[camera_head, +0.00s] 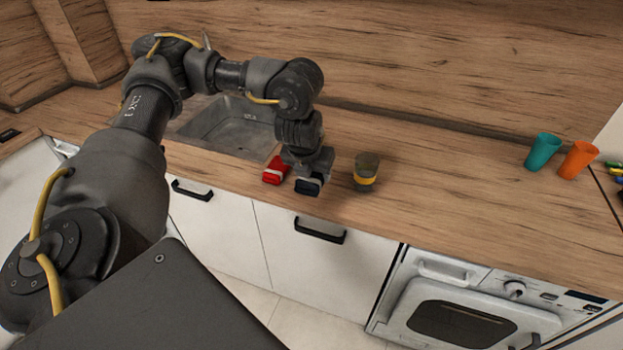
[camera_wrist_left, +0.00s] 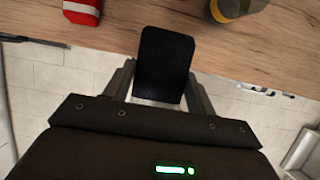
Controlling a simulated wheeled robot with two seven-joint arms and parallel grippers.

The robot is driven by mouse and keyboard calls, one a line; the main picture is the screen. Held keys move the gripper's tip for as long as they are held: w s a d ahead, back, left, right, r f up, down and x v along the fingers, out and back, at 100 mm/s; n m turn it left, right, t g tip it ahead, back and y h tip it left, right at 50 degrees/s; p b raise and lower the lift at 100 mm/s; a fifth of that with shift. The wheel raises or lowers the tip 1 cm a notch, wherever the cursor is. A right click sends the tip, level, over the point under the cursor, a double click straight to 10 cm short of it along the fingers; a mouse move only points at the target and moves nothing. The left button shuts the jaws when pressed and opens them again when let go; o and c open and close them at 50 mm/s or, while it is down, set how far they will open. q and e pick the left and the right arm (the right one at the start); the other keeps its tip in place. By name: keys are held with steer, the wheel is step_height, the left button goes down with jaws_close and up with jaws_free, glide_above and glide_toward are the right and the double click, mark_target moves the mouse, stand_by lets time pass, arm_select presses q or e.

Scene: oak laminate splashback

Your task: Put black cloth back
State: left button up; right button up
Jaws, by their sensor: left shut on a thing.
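The black cloth (camera_head: 308,187) is a small dark folded block near the front edge of the wooden counter, right of the sink. My left gripper (camera_head: 309,175) comes down over it from above and is shut on it. In the left wrist view the black cloth (camera_wrist_left: 164,64) stands between the two fingers of my left gripper (camera_wrist_left: 160,80). I cannot tell whether the cloth touches the counter. My right gripper is not in view.
A red folded cloth (camera_head: 275,170) lies just left of the black one. A dark jar with a yellow band (camera_head: 366,172) stands to the right. Teal (camera_head: 542,151) and orange (camera_head: 578,160) cups stand far right. The counter between is clear. A sink (camera_head: 232,127) is at left.

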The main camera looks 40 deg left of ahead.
arm_select(q)
steer(key=w+a+f+b, duration=0.1)
steer(key=w+a+f, duration=0.1)
steer(key=w+f, duration=0.1)
steer(key=w+a+f+b, duration=0.2)
steer(key=w+a, duration=0.1)
steer(key=w+a+f+b, duration=0.1)
steer(key=w+a+f, duration=0.1)
steer(key=w+f, duration=0.1)
steer(key=shift+a+f, duration=0.3)
steer(key=shift+a, duration=0.1)
steer(key=shift+w+a+f+b, duration=0.3)
steer(key=shift+w+a+b, duration=0.05)
steer(key=shift+w, duration=0.1)
steer(key=shift+w+a+f+b, duration=0.1)
steer(key=shift+f+b, duration=0.15)
steer(key=shift+f, duration=0.7)
steer(key=shift+w+a+f+b, duration=0.1)
steer(key=shift+f+b, duration=0.15)
steer(key=shift+f, duration=0.7)
steer(key=shift+s, duration=0.1)
steer(key=o, duration=0.9)
